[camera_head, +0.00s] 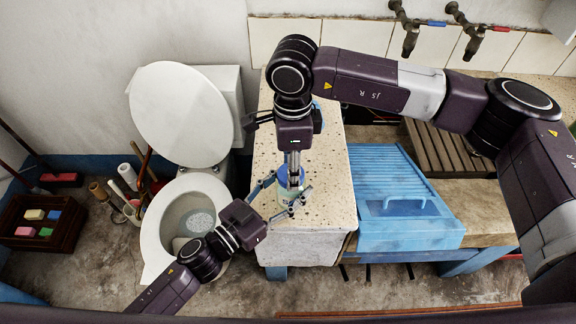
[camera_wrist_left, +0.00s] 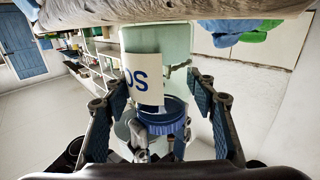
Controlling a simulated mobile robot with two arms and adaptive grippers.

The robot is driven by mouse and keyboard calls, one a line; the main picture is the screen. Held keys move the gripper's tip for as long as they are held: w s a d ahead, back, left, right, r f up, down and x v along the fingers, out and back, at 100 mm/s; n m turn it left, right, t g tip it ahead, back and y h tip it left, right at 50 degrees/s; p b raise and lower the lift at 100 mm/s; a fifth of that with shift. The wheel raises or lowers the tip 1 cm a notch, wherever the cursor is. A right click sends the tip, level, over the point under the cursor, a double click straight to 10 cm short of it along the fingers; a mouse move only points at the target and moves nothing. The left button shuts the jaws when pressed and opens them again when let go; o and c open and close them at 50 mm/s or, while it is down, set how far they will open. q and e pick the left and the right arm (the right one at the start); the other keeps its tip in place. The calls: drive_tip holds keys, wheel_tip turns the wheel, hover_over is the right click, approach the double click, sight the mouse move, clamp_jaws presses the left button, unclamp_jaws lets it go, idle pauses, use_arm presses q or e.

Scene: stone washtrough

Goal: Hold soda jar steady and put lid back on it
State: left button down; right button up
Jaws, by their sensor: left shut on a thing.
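The pale green soda jar (camera_head: 290,196) stands on the speckled stone top near its front edge. In the left wrist view, which is upside down, the jar (camera_wrist_left: 172,45) shows a white label (camera_wrist_left: 143,78) with blue letters. My left gripper (camera_head: 288,198) reaches in from the left and is shut on the jar, a finger at each side. The blue lid (camera_head: 289,173) is at the jar's mouth; it also shows in the left wrist view (camera_wrist_left: 160,120). I cannot tell whether it is fully seated. My right gripper (camera_head: 293,165) points down at the lid; its grip is unclear.
The stone top (camera_head: 337,165) has free room around the jar. A blue washboard-like panel (camera_head: 405,230) lies at its right. A toilet (camera_head: 178,205) with a raised lid stands at the left. A dark crate (camera_head: 40,225) holds colored blocks. Taps (camera_head: 410,35) are on the back wall.

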use_arm(q)
drive_tip(key=shift+d, duration=0.15)
use_arm(e)
drive_tip(key=m, duration=0.5)
drive_tip(key=shift+a, duration=0.25)
drive_tip(key=m, duration=0.3)
use_arm(q)
drive_tip(key=shift+s, duration=0.1)
use_arm(e)
drive_tip(key=m, duration=0.3)
drive_tip(key=shift+m, duration=0.4)
drive_tip(key=m, duration=0.4)
drive_tip(key=o, duration=1.1)
drive_tip(key=shift+o, duration=1.4)
drive_tip(key=shift+d, duration=0.1)
drive_tip(key=shift+r, duration=0.1)
wheel_tip(320, 180, up, 12)
